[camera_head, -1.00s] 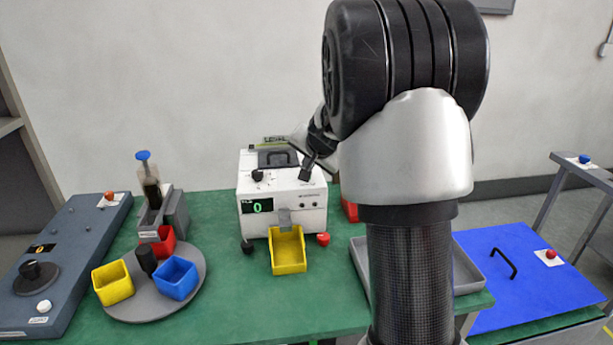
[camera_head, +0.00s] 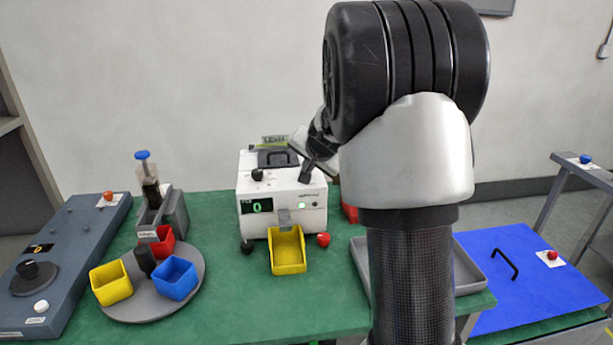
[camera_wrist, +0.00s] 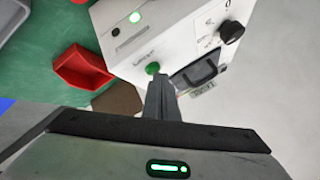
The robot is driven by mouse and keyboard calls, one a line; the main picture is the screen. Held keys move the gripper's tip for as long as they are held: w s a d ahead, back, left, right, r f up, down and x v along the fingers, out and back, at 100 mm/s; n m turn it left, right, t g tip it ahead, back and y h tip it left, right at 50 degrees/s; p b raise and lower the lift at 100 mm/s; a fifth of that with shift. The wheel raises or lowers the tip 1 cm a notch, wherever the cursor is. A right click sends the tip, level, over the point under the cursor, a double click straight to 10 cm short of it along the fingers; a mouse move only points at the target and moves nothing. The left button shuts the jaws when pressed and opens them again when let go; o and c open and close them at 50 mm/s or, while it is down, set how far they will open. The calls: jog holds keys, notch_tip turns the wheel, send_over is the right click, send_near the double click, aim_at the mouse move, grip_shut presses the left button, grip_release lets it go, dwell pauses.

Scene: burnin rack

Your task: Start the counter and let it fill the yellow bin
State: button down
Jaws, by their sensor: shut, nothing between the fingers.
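The lamp also shows in the wrist view (camera_wrist: 135,17). The yellow bin (camera_head: 287,262) stands under the counter's front chute (camera_head: 285,217) and looks empty. My gripper (camera_head: 305,178) is shut and empty, pointing down at the counter's top right. In the wrist view its fingertips (camera_wrist: 157,78) are right at a green button (camera_wrist: 152,68); I cannot tell whether they touch it.
A turntable (camera_head: 192,290) with yellow, blue and red bins stands at left, beside a dark control panel (camera_head: 75,250). A red bin (camera_wrist: 82,68) sits beside the counter. A grey tray (camera_head: 470,275) and a blue board (camera_head: 540,280) lie at right. Green table is clear in front.

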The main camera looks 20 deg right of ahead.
dwell(0.3)
jog(key=shift+r+p, duration=0.7)
jog(key=shift+r, duration=0.1)
notch_tip(320, 180, up, 5)
jog(key=p, duration=0.4)
jog(key=shift+r, duration=0.1)
dwell(0.7)
